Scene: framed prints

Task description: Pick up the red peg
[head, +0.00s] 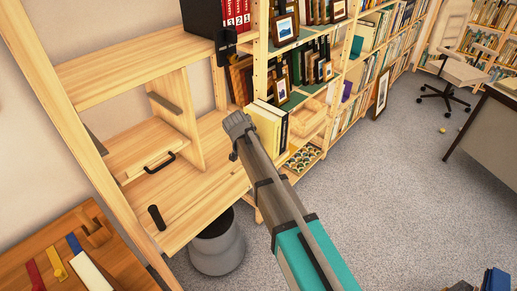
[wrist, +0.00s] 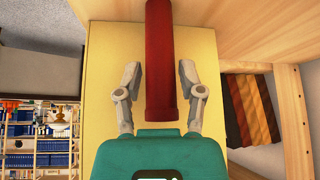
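The red peg (wrist: 160,60) is a dark red cylinder in the wrist view. It runs from the top edge down between the two fingers of my gripper (wrist: 160,78), in front of a pale yellow surface. The fingers are spread, one on each side, with a narrow gap showing between each finger and the peg. In the head view my gripper (head: 238,128) is beside the upright yellow books on the shelf unit. I cannot make out the peg there; my gripper or arm may hide it.
Pale yellow books (head: 266,122) stand close to the right of my gripper. A wooden shelf (head: 190,210) with a black cylinder (head: 156,217) lies to the left. A grey bin (head: 217,250) stands below. Open carpet (head: 400,200) is on the right.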

